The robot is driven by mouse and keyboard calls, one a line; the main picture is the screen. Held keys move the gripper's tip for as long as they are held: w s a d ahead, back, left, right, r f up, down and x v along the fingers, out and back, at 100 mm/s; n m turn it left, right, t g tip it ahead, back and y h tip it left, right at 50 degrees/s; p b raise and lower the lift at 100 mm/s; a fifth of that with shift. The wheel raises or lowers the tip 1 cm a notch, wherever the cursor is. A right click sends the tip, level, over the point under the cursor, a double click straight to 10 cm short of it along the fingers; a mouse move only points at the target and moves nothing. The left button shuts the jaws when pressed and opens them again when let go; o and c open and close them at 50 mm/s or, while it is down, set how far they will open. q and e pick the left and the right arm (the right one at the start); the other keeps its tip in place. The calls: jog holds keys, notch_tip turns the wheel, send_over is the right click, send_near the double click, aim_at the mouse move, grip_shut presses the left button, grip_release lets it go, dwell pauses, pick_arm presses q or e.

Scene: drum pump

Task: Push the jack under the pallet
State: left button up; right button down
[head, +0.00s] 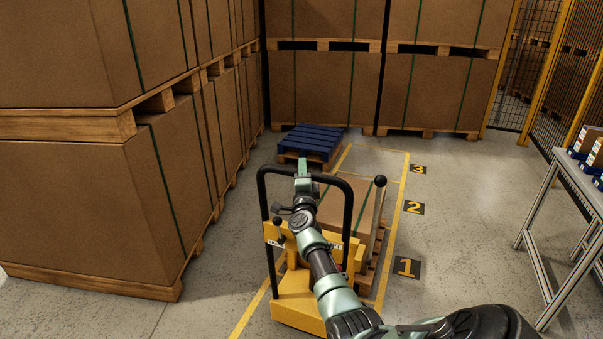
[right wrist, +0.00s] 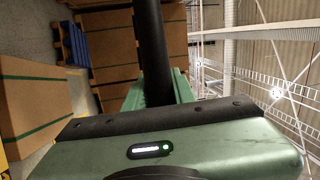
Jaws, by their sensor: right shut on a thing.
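The yellow jack (head: 292,302) stands at the near end of the marked floor lane, with a black loop handle (head: 263,215) rising from it. My right gripper (head: 303,172) is shut on the top bar of this handle. In the right wrist view the black bar (right wrist: 150,45) runs between the green fingers of my right gripper (right wrist: 158,88). A wooden pallet (head: 372,268) carrying a strapped carton (head: 345,205) is just beyond the jack. My arm and the jack's body hide the forks and the pallet's near openings. My left gripper is not in view.
Stacked cartons on pallets (head: 85,215) form a wall on the left, with more at the back. A blue pallet (head: 312,140) lies beyond the lane's far end. A metal-legged table (head: 545,190) stands at right. Floor between lane and table is clear.

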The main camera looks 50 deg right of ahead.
jog(key=shift+s+d+f, duration=0.1)
jog(key=shift+s+f, duration=0.05)
jog(key=shift+f, duration=0.35)
jog(key=c, duration=1.3)
grip_release()
jog(key=shift+o, duration=0.7)
jog(key=shift+s+d, duration=0.1)
jog(key=shift+d, duration=0.2)
jog(key=p+v, duration=0.1)
jog(key=v, duration=0.7)
jog(key=shift+r+p, duration=0.15)
jog(key=shift+p, duration=0.2)
